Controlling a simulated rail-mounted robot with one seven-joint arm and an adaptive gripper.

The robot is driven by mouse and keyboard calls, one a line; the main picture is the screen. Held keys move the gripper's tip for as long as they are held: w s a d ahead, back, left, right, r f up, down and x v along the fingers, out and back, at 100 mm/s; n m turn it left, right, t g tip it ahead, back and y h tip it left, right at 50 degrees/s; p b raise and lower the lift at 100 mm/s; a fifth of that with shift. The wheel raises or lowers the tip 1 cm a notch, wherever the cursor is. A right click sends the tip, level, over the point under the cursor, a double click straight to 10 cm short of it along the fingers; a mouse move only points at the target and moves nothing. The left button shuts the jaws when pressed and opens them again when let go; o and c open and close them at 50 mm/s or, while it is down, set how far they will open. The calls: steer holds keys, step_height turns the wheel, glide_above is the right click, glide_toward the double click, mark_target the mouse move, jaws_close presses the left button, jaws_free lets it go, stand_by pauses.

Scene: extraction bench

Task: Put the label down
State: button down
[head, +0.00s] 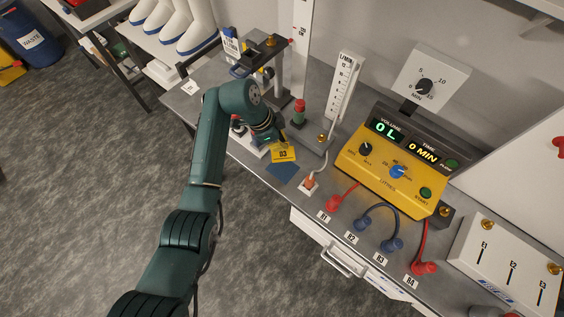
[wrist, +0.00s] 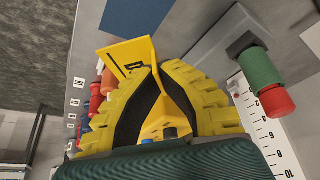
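The yellow label (head: 284,156), a bent card with dark print that looks like "B3", is held over the bench in the head view. In the wrist view the label (wrist: 118,64) sticks out to the left from between the fingertips. My gripper (head: 277,142) is shut on it; its yellow ribbed fingers with black pads close on the label in the wrist view (wrist: 158,68). A flat dark blue patch (head: 282,173) lies on the bench just in front of the label. It also shows at the top of the wrist view (wrist: 138,14). The label looks clear of the bench.
A flowmeter column (head: 343,88) and a red-and-green knob (head: 299,112) stand behind my gripper. A yellow control unit (head: 393,165) is to the right, with red and blue hoses (head: 380,208) along the front edge. A clamp stand (head: 277,75) rises behind the arm.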

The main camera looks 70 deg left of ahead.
step_height(320, 180, down, 10)
steer(key=shift+d+r+b, duration=0.1)
steer(key=shift+b, duration=0.35)
steer(key=c, duration=1.2)
jaws_free()
steer(key=shift+c, duration=0.2)
steer(key=p+v, duration=0.1)
steer(key=v, duration=1.1)
steer(key=shift+r, duration=0.1)
